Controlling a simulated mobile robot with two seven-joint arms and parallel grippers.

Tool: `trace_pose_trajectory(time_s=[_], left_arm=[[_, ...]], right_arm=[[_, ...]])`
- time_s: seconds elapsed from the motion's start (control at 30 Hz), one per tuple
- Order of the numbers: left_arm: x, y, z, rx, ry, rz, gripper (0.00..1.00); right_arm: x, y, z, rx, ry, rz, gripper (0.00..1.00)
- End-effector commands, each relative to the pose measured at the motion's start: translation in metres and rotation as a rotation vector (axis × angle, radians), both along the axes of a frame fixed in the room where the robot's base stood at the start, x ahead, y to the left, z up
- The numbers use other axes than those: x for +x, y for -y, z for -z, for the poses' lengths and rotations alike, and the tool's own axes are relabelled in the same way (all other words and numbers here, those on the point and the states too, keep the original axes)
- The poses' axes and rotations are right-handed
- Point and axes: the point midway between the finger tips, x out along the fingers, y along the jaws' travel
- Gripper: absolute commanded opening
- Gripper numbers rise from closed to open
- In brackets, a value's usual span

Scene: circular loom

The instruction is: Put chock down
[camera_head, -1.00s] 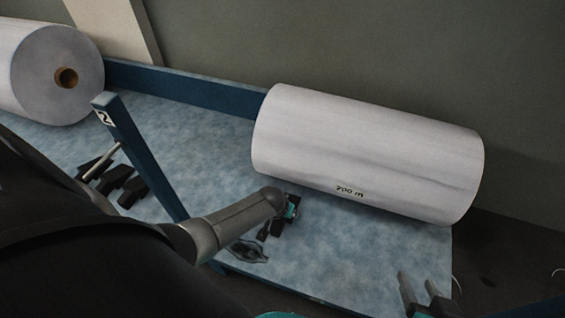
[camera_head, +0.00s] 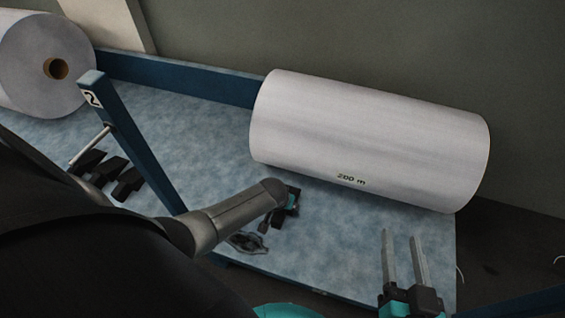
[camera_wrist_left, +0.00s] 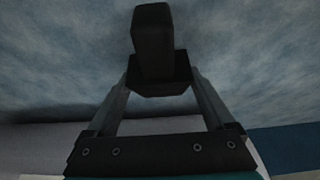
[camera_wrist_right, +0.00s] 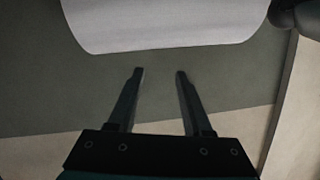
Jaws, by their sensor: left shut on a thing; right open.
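My left gripper (camera_wrist_left: 160,92) is shut on a black chock (camera_wrist_left: 153,45), which stands out between its fingertips against the blue mottled surface. In the head view the left gripper (camera_head: 292,201) is small, partly hidden by my own arm, close to the front of the white roll (camera_head: 370,140) marked "200 m". Whether the chock touches the surface cannot be told. My right gripper (camera_head: 405,245) is open and empty over the front right of the platform; its two parted fingers also show in the right wrist view (camera_wrist_right: 160,72).
Other black blocks (camera_head: 128,182) lie at the left by a blue post (camera_head: 125,140) numbered 2. A second roll (camera_head: 30,75) with a brown core is at the far left. Blue surface (camera_head: 350,235) is clear before the roll.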

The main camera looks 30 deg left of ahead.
Motion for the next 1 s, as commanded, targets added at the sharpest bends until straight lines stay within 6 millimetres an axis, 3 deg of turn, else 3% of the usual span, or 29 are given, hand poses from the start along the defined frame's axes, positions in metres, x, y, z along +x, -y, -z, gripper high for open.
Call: trace_pose_trajectory(time_s=[0.23,0.27,0.37,0.77,1.0], left_arm=[[0.001,0.0,0.003,-0.001,0.002,-0.001,0.06],[0.0,0.0,0.004,0.0,0.0,-0.001,0.88],[0.0,0.0,0.003,0.0,0.0,-0.001,1.0],[0.0,0.0,0.0,0.0,0.0,0.0,1.0],[-0.004,0.0,-0.009,0.0,-0.001,0.0,1.0]], right_arm=[[-0.002,-0.002,-0.001,0.019,0.028,0.0,0.5],[-0.002,-0.002,-0.001,0.021,0.032,0.001,0.5],[-0.001,-0.002,-0.002,0.02,0.031,0.001,0.5],[0.0,0.0,-0.002,0.004,0.009,0.001,0.5],[0.003,0.009,0.004,-0.064,-0.094,0.0,0.5]])
